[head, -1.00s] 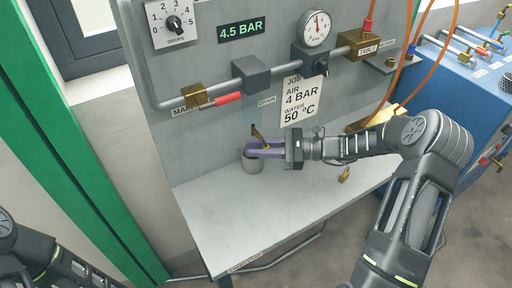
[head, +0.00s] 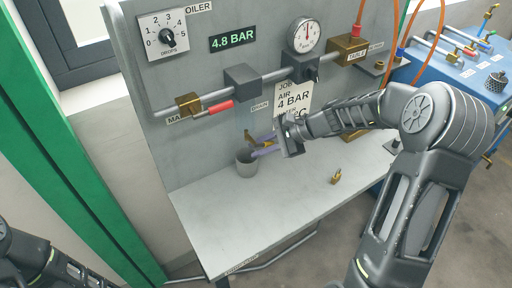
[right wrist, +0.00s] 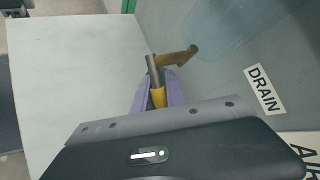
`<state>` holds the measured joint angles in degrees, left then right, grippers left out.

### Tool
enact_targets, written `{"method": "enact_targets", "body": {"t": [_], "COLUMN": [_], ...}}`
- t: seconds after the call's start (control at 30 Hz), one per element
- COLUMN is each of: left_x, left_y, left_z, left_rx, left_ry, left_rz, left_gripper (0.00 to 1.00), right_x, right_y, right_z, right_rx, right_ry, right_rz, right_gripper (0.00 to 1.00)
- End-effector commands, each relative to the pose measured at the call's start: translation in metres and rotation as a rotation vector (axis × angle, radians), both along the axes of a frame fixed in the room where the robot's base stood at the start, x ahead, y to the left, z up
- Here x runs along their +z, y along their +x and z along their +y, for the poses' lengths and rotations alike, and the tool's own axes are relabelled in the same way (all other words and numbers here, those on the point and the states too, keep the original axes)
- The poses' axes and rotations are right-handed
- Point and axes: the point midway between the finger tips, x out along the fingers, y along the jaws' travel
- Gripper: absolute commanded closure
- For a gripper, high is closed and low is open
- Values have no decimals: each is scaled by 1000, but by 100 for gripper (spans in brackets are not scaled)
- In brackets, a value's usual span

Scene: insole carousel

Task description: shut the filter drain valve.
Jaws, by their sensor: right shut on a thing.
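The drain valve shows in the right wrist view as a brass body (right wrist: 180,56) with a grey stem and a yellow lever (right wrist: 158,96). It sits under the bluish, see-through filter bowl (right wrist: 205,18), beside the DRAIN label (right wrist: 264,90). My right gripper (head: 262,145) has purple fingers, which are shut on the yellow lever in front of the panel. In the right wrist view the lever lies between the fingers (right wrist: 158,100). In the head view the valve is small and partly hidden by the fingers. My left gripper is out of view; only part of its arm shows at lower left.
A grey cup (head: 246,168) stands on the bench (head: 250,215) just below the valve. A small brass fitting (head: 336,177) lies to the right. The panel carries a gauge (head: 303,35), a 4.8 BAR display (head: 233,38) and a red-handled valve (head: 219,107). The bench front is clear.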

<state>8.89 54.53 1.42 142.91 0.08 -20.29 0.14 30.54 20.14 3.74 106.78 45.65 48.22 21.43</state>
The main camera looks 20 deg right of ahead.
Motion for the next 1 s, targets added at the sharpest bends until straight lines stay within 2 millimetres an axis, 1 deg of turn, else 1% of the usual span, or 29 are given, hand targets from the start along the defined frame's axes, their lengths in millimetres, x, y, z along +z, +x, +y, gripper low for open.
{"method": "enact_targets", "body": {"t": [0.03, 0.2, 0.5, 0.7, 1.0], "left_x": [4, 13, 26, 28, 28], "left_y": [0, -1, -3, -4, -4], "left_z": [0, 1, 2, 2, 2], "left_rx": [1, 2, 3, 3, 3], "left_ry": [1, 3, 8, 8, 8], "left_rz": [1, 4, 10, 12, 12], "left_gripper": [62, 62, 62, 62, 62], "right_x": [5, 10, 12, 12, 11], "right_y": [0, 1, 2, 2, 2], "right_z": [0, -5, -10, -11, -12], "right_rx": [3, 2, 0, -1, -1], "right_ry": [-46, -190, -357, -399, -406], "right_rz": [-9, -30, -52, -57, -58], "right_gripper": [100, 100, 100, 100, 100]}}
